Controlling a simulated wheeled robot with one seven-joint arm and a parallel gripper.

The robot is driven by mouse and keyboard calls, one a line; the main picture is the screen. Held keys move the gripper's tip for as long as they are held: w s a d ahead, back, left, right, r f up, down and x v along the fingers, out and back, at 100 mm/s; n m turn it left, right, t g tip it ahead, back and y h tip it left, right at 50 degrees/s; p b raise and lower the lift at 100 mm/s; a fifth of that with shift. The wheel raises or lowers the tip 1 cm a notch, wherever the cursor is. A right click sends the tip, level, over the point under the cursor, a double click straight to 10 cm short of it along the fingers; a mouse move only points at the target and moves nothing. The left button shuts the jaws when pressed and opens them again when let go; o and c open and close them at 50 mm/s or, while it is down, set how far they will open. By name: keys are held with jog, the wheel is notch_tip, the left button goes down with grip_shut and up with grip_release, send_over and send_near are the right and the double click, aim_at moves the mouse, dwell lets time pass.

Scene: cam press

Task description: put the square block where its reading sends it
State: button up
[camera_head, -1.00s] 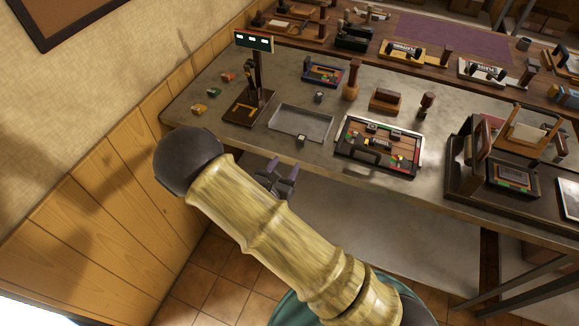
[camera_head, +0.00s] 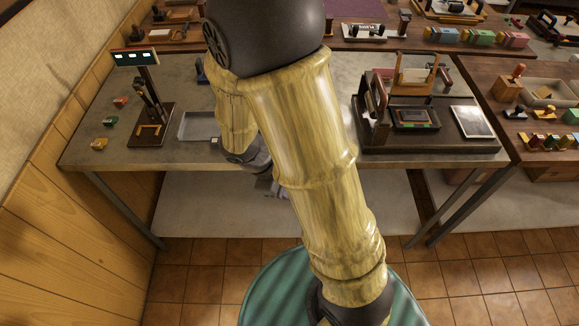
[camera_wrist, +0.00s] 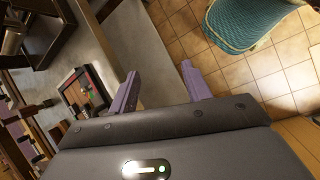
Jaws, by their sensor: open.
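My gripper (camera_wrist: 160,88) is open in the wrist view, its two purple fingers wide apart with nothing between them. In the head view my gripper (camera_head: 268,188) is partly hidden by my arm, low at the bench's front edge. A small block (camera_head: 215,142) with a pale face is at the front edge of the grey tray (camera_head: 198,127); I cannot tell if it is the square block. A dark stand (camera_head: 152,128) with a lit display (camera_head: 134,57) is left of the tray. The display's reading is too small to make out.
Red (camera_head: 121,101), green (camera_head: 110,121) and yellow (camera_head: 99,144) pieces lie at the bench's left. The press (camera_head: 415,115) stands at the right. My arm hides the middle of the bench. A dark framed board (camera_wrist: 82,92) shows in the wrist view, and a teal chair (camera_wrist: 250,18).

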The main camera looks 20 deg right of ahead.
notch_tip(320, 180, up, 7)
jog(key=m+t+y, duration=0.3)
jog(key=m+y, duration=0.2)
jog(key=m, duration=0.4)
jog(key=shift+a+m+y, duration=0.35)
jog(key=shift+m+y, duration=0.05)
jog(key=shift+o, duration=0.3)
jog(key=shift+f, duration=0.1)
jog(key=shift+s, duration=0.1)
